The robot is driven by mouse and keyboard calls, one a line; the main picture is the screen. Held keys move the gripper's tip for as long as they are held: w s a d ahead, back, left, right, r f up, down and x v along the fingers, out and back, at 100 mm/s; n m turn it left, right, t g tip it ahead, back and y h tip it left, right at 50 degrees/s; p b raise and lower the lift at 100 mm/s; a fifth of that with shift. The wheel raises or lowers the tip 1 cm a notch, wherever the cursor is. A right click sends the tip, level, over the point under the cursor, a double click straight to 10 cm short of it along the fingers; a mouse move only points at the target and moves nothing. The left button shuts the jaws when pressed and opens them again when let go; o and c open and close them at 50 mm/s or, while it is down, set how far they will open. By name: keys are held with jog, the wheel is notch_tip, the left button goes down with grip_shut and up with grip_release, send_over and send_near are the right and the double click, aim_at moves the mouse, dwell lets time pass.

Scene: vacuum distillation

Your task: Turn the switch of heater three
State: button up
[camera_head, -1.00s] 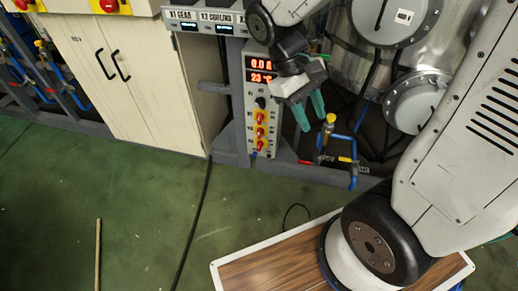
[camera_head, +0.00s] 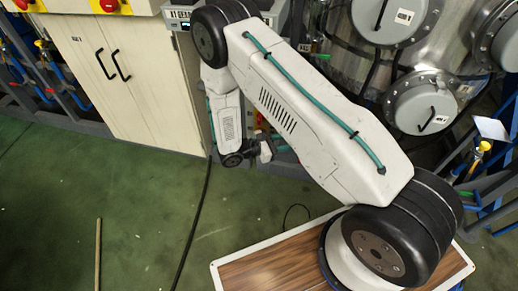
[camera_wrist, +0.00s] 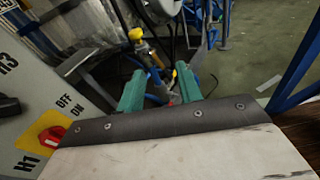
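The control panel (camera_wrist: 25,95) fills the left side of the wrist view. A red switch on a yellow plate (camera_wrist: 46,136), labelled H1 with OFF and ON marks, is at its lower left edge.
A yellow-topped valve (camera_wrist: 136,36) and pipework lie beyond the fingers. Steel vessels with round hatches (camera_head: 422,102) stand at the right in the head view. A cream cabinet (camera_head: 130,75) is at the left. Green floor (camera_head: 80,200) is open in front.

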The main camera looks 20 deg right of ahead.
jog(key=w+a+f+n+t+y, duration=0.2)
jog(key=f+n+t, duration=0.35)
jog(key=f, duration=0.45)
jog(key=w+a+f+n+t+y, duration=0.1)
jog(key=w+a+f+n+t, duration=0.15)
jog(key=f+n+t, duration=0.6)
jog(key=w+f+m+y, duration=0.1)
jog(key=w+y, duration=0.1)
jog(key=w, duration=0.9)
jog(key=shift+d+f+m+t+y, duration=0.25)
jog(key=shift+d+m+t+y, duration=0.15)
jog(key=shift+d, duration=0.05)
grip_shut()
